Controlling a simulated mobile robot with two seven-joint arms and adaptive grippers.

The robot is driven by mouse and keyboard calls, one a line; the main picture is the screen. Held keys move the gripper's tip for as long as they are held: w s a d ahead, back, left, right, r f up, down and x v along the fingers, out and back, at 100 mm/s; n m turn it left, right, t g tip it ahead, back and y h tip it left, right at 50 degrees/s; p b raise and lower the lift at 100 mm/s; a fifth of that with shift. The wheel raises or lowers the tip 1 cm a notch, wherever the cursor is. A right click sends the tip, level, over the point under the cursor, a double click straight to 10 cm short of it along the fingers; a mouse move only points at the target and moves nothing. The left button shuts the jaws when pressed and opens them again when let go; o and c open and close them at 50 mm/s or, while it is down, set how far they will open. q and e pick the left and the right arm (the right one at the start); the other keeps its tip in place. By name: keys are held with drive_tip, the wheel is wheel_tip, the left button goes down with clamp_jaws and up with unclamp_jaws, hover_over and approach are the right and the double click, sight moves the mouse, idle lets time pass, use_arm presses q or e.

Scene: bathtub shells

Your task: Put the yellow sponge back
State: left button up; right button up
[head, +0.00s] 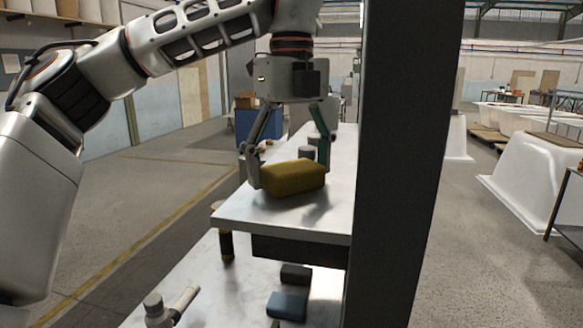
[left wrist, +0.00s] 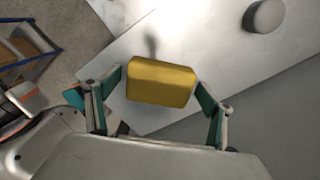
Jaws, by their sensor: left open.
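The yellow sponge (head: 293,178) is at the upper metal shelf (head: 320,222), near its front left corner. In the left wrist view the sponge (left wrist: 160,82) lies between the two fingers, with a small gap on each side. My left gripper (head: 288,170) is open above the shelf, pointing down, with one finger on either side of the sponge. It also shows in the left wrist view (left wrist: 160,92). The sponge appears to rest on the shelf, though its underside is hidden. My right gripper is in neither view.
A dark upright post (head: 408,160) stands close on the right of the shelf. Grey cylinders stand behind the sponge. On the lower shelf (head: 220,290) are a blue-grey block (head: 287,306), a dark block (head: 295,274) and a grey fitting (head: 158,308). White tub shells (head: 530,175) stand far right.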

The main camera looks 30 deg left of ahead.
sight(292, 165)
use_arm(q)
wheel_tip(292, 165, up, 12)
drive_tip(key=p, duration=0.3)
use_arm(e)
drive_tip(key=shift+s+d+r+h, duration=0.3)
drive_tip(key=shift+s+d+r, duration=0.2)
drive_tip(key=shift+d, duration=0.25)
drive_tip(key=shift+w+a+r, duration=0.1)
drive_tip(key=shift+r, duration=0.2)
